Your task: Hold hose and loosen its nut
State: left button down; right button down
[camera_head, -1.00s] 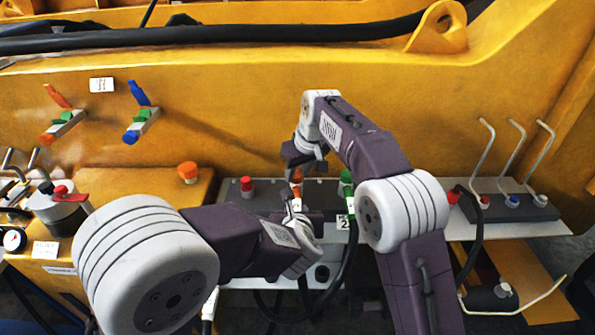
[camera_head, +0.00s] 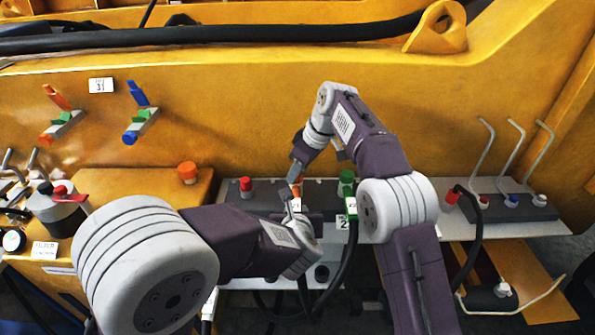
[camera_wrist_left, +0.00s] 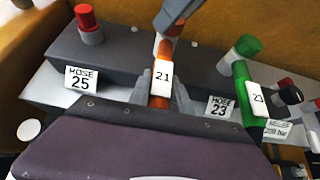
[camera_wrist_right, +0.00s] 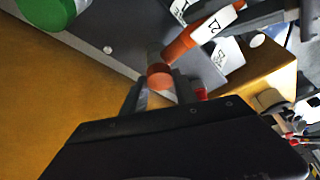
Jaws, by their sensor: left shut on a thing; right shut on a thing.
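The orange hose end (camera_head: 297,190) stands at the middle manifold block, with a white tag reading 21 (camera_wrist_left: 162,80) in the left wrist view. My left gripper (camera_wrist_left: 163,92) is shut on this hose, one finger on each side near the tag. My right gripper (camera_wrist_right: 160,88) is shut on the round orange nut (camera_wrist_right: 160,76), just above the left gripper. The tagged hose (camera_wrist_right: 190,42) also shows beyond the nut in the right wrist view. In the head view both fingertips are small and partly hidden by my wrists.
A red-capped fitting (camera_wrist_left: 88,24) with a HOSE 25 plate (camera_wrist_left: 82,78) stands to one side. A green hose (camera_wrist_left: 245,95) tagged 23 stands close on the other side. A black hose (camera_head: 345,265) hangs in front. The yellow wall (camera_head: 230,120) is close behind my right wrist.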

jog(key=shift+w+n+g+y, duration=0.1)
jog(key=shift+n+g+y, duration=0.2)
jog(key=shift+n, duration=0.7)
jog(key=c, duration=0.9)
grip_release()
jog(key=shift+c, duration=0.2)
